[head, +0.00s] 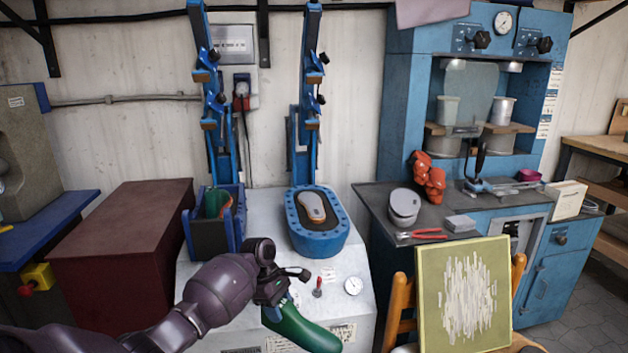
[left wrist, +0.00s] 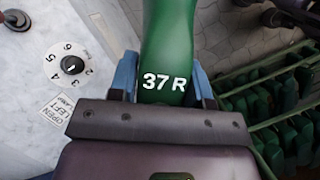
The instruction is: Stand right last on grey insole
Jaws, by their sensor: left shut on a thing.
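My left gripper (head: 275,292) is shut on a green last (head: 305,331). The grey insole (head: 311,205), with a tan part, lies on the blue oval bed (head: 316,242) of the press, behind and above the gripper in the picture.
Left of the oval bed is a blue open box (head: 209,241) with a green thing (head: 216,203) in it. Two blue upright arms (head: 308,90) rise behind. A dial (head: 353,285) and a lever are on the machine's front. A chair with a green-framed board (head: 430,300) stands right.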

